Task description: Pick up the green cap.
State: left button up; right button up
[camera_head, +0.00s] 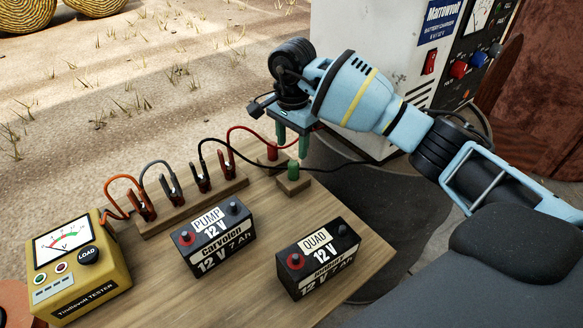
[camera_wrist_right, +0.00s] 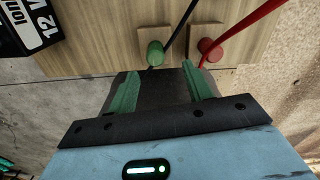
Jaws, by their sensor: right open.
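The green cap (camera_head: 293,169) sits upright on a small wooden block (camera_head: 294,185) at the far right edge of the table. In the right wrist view the green cap (camera_wrist_right: 155,52) is just beyond the fingertips, with a black cable beside it. My right gripper (camera_head: 292,146) is open and empty, its green fingers pointing down above and close to the cap. In the wrist view my right gripper (camera_wrist_right: 160,76) shows its two fingers spread, with the cap apart from them. My left gripper is not in view.
A red cap (camera_head: 272,153) on its own block, with a red cable, stands just behind. Two batteries, PUMP (camera_head: 212,238) and QUAD (camera_head: 318,258), sit in front. A clip rack (camera_head: 190,208) and yellow tester (camera_head: 75,262) are left. A charger (camera_head: 385,50) stands behind.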

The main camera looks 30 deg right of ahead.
aim_at(294, 163)
notch_tip(294, 163, down, 2)
jog(key=shift+f, duration=0.1)
jog(key=shift+s+f+p, duration=0.2)
jog(key=shift+f, duration=1.05)
jog(key=shift+s+f+p, duration=0.15)
jog(key=shift+f, duration=1.1)
jog(key=shift+c, duration=0.4)
jog(key=c, duration=1)
